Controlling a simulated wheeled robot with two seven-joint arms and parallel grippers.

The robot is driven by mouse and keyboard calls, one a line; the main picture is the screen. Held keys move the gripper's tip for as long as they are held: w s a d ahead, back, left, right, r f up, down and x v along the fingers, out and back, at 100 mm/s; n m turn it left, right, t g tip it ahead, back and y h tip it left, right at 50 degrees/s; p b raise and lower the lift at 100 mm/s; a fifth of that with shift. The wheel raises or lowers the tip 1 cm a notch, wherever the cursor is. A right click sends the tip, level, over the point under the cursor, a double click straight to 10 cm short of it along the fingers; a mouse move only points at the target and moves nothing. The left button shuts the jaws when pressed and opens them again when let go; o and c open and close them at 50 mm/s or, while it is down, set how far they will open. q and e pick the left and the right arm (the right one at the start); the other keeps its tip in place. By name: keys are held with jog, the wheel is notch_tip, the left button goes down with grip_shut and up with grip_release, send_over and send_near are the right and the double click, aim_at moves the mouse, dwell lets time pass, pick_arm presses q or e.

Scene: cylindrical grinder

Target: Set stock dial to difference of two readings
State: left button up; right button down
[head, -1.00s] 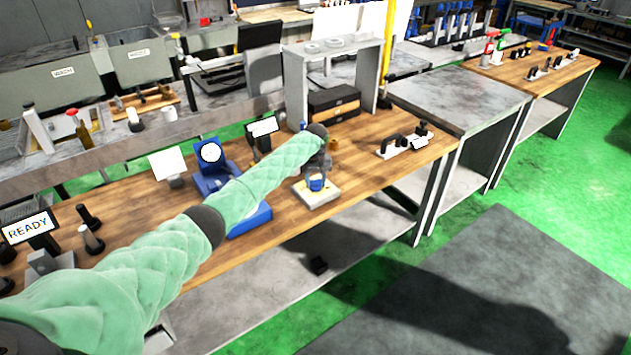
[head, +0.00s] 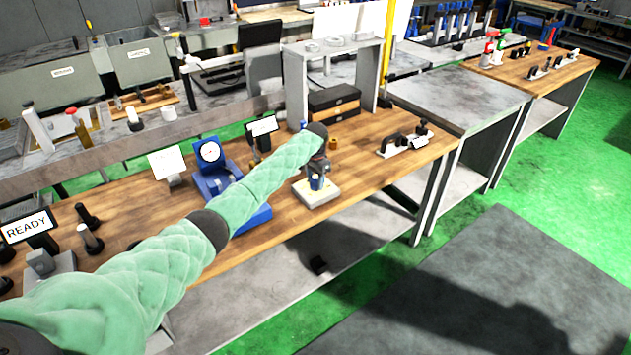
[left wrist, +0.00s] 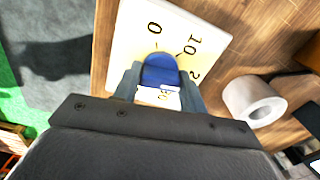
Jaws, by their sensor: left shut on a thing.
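The stock dial is a blue knob (left wrist: 158,70) on a cream plate (left wrist: 200,22) with printed numbers; 0 and 10 are readable in the left wrist view. In the head view the plate (head: 327,193) is near the bench's front edge. My left gripper (left wrist: 160,88) is shut on the knob from above, one finger on each side. The gripper (head: 316,174) also shows in the head view. A blue stand with a round white gauge (head: 210,151) is left of the dial; its reading is too small to tell. My right gripper is out of view.
A white card (head: 166,162) and a small display (head: 262,127) stand behind my left forearm. A READY screen (head: 28,225) is at far left. A grey shelf frame (head: 296,90) rises behind the dial. Bench top right of the plate is clear up to a holder (head: 405,144).

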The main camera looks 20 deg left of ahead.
pick_arm(q)
jog(key=shift+m, duration=0.9)
jog(key=shift+r, duration=0.1)
jog(key=o, duration=0.9)
jog(key=shift+o, duration=0.2)
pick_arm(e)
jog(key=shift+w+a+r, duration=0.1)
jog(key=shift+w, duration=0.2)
